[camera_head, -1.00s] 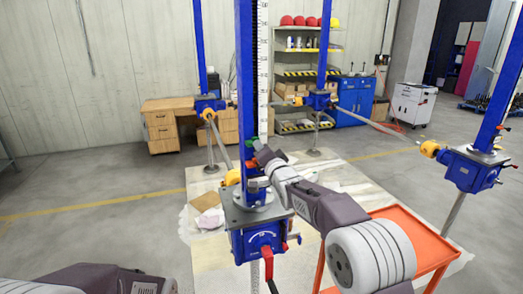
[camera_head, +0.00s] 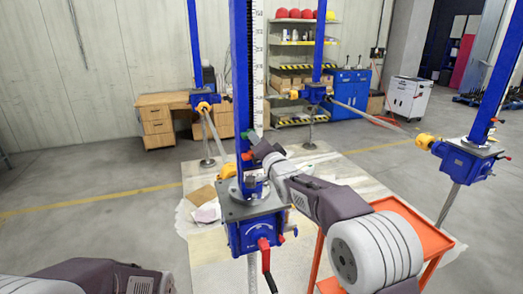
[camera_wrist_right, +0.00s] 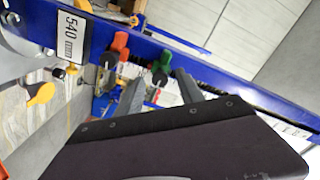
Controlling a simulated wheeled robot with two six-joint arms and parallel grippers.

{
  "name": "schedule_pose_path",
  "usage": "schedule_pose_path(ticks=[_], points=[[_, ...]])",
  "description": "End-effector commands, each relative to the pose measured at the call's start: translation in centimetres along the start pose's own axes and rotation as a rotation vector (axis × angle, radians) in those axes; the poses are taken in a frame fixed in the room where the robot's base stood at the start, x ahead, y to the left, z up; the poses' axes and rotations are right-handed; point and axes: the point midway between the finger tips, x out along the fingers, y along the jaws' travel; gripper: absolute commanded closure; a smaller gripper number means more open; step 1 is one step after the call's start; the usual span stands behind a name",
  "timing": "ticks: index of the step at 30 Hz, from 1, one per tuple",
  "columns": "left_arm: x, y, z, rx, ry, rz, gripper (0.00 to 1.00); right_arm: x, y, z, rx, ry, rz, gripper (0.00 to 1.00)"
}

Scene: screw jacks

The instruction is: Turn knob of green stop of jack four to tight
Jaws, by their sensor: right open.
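The nearest jack's blue column (camera_head: 240,70) stands upright at the centre of the head view. A green stop knob (camera_head: 252,138) shows on it, with a red stop (camera_head: 247,156) just below. My right gripper (camera_head: 264,148) is beside the column at the green knob. In the wrist view my right gripper (camera_wrist_right: 158,90) is open. The green stop knob (camera_wrist_right: 160,66) shows just beyond the gap between its fingers, and the red stop knob (camera_wrist_right: 120,46) is left of it. I cannot tell whether a finger touches the green knob. My left gripper is outside the view.
The jack's blue gearbox (camera_head: 255,228) with a red-handled crank (camera_head: 265,258) is below my right gripper. An orange cart (camera_head: 432,232) stands at the right. Other jacks (camera_head: 463,160) stand behind and to the right. A white plate marked 540 (camera_wrist_right: 72,37) is near the knobs.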

Motion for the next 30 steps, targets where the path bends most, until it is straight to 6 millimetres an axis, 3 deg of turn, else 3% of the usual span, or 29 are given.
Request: schedule_pose_path(ticks=[3,10,22,25,27,30], points=[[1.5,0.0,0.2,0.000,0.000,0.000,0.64,-2.4,0.3,0.2,0.000,0.002,-0.001,0.56],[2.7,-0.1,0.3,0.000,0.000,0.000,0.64,-6.5,0.2,0.1,0.000,0.001,0.000,0.56],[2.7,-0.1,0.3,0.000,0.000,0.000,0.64,-7.4,0.2,0.0,0.000,0.002,0.002,0.56],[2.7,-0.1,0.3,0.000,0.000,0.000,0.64,-8.2,0.8,-2.7,-0.001,0.048,0.015,0.56],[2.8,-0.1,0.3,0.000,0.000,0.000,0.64,-10.2,5.1,-3.1,0.017,0.047,0.120,0.56],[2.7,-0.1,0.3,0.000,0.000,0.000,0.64,-14.2,13.1,-0.7,-0.026,-0.039,0.355,0.56]])
